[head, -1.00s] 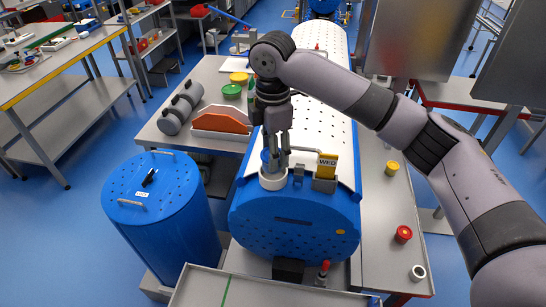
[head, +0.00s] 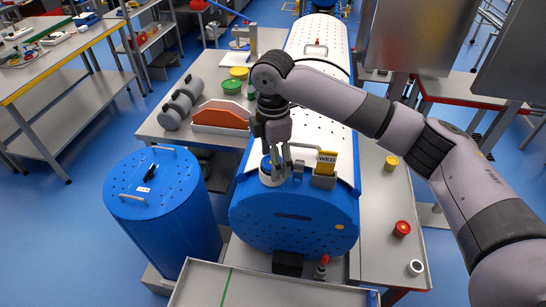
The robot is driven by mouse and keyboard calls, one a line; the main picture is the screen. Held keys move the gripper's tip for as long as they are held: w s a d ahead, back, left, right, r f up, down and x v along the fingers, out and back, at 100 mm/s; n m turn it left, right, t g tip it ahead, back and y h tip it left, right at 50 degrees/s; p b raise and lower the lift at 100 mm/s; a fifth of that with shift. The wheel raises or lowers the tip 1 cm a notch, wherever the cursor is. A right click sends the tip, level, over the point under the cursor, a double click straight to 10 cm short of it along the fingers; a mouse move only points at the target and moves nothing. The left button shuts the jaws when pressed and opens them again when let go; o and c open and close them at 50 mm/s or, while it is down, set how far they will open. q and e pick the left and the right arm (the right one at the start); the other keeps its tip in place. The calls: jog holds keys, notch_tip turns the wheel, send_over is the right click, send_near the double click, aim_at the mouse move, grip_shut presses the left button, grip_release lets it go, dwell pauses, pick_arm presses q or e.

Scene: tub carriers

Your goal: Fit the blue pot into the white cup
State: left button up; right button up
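The white cup (head: 271,181) stands on top of the front end of the big blue-and-white tub, left of the yellow WED card. The small blue pot (head: 266,163) is at the mouth of the cup, its lower part hidden by the rim. My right gripper (head: 278,163) points down over the cup with its fingers at the blue pot; it looks shut on the pot. The fingers partly hide the pot, so how deep it sits is hard to tell. My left gripper is not in view.
The WED card holder (head: 325,172) stands close to the right of the gripper. An orange panel in a white rack (head: 220,117) and grey rollers (head: 180,105) lie left. A blue drum (head: 165,205) stands lower left. Yellow and red pots and a white ring (head: 415,267) are right.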

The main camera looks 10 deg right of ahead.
jog(key=shift+r, duration=0.15)
jog(key=shift+r+b, duration=0.3)
notch_tip(320, 180, up, 11)
jog(key=b, duration=0.3)
jog(key=shift+r, duration=0.2)
